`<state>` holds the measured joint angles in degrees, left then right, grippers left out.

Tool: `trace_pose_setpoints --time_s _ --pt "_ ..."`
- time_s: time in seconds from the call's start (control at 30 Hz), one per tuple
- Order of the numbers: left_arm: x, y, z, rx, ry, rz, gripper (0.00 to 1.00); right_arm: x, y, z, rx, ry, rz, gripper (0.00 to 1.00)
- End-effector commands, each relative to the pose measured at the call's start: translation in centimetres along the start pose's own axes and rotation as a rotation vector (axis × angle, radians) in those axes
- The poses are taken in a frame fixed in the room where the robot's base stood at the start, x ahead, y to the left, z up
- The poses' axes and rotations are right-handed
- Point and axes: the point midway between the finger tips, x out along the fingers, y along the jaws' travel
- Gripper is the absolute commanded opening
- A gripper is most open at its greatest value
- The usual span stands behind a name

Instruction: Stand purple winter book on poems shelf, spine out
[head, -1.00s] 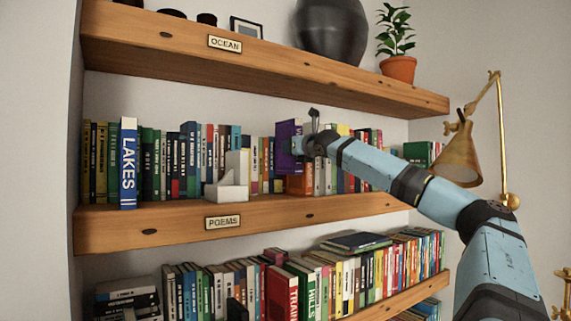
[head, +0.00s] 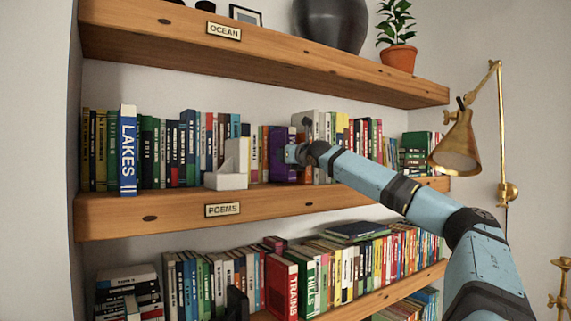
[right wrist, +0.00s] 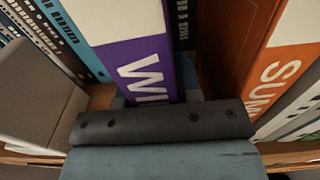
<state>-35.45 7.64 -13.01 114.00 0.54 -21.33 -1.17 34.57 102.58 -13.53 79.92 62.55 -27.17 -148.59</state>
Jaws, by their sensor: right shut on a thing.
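The purple winter book (head: 279,150) stands upright in the row on the poems shelf (head: 290,198), between the white bookend (head: 232,168) and an orange book. In the right wrist view its purple spine (right wrist: 145,68) faces out, with the first white letters "WI" showing. My right gripper (head: 295,154) is shut on this book at its front. The gripper body in the right wrist view hides the lower spine and the fingertips. The POEMS label (head: 222,209) is on the shelf's front edge. My left gripper is not in view.
The orange book (right wrist: 275,85), lettered "SUM", stands close to the right of the purple one. Other books fill the shelf on both sides. The ocean shelf (head: 250,55) is above. A brass lamp (head: 457,145) is at the right.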

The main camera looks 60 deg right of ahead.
Motion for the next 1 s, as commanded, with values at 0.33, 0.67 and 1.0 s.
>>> trace_pose_setpoints --time_s 0.33,0.67,1.0 --pt "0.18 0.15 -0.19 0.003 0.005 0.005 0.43 0.34 -0.01 -0.92 0.000 -0.003 0.000 0.00" --pt "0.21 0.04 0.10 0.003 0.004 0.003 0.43 0.40 0.03 -1.38 0.000 0.000 0.001 0.57" --pt "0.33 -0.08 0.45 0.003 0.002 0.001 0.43 0.04 0.03 -1.14 -0.001 -0.002 0.001 0.57"
